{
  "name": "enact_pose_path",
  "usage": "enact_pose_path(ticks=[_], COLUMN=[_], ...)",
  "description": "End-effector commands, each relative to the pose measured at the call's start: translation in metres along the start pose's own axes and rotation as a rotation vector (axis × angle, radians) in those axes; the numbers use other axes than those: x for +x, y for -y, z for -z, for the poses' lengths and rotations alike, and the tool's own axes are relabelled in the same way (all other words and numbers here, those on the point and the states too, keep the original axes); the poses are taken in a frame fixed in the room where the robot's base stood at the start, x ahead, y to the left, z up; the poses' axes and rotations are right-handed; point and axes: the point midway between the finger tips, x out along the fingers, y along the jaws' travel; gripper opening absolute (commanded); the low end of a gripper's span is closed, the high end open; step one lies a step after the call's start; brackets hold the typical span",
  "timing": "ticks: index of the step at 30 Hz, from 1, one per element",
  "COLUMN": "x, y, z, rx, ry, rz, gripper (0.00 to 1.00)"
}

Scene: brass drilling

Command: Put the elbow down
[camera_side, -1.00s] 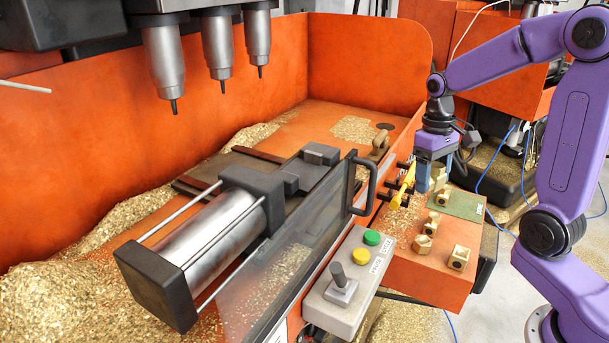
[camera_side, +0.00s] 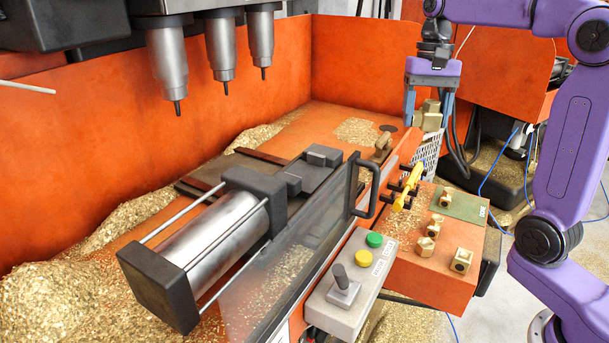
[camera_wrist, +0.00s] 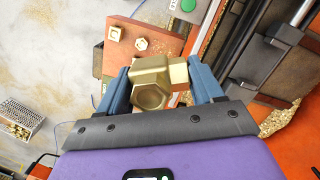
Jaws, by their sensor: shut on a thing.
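My gripper (camera_side: 430,98) is raised above the far end of the orange side table, shut on a brass elbow (camera_side: 430,121). In the wrist view the elbow (camera_wrist: 152,73) sits between the two blue fingers of my gripper (camera_wrist: 160,85), with one hexagonal opening facing the camera. The elbow hangs clear of every surface. A green mat (camera_side: 465,206) with a label lies on the side table (camera_side: 430,278), with one brass piece (camera_side: 446,197) on it.
Several more brass fittings (camera_side: 461,260) stand on the side table in front of the mat. A yellow-handled tool (camera_side: 407,188) rests on dark pegs beside them. A white wire basket (camera_side: 428,152) stands behind the table, below my gripper. A control box (camera_side: 345,290) and door handle (camera_side: 367,187) are nearby.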

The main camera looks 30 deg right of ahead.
Motion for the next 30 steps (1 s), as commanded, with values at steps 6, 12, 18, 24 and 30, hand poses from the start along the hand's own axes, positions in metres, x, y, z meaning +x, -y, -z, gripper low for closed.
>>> enact_pose_path(ticks=[6, 12, 18, 24, 30], x=[-0.001, -0.002, -0.002, -0.002, -0.002], y=[0.024, 0.045, 0.065, 0.086, 0.106], z=[0.004, 0.006, 0.007, 0.008, 0.008], rx=[0.310, 0.596, 0.876, 1.151, 1.423], ry=[-0.001, 0.000, 0.000, 0.001, 0.002], rz=[0.040, 0.075, 0.109, 0.143, 0.176], gripper=[0.03, 0.03, 0.03, 0.03, 0.03])
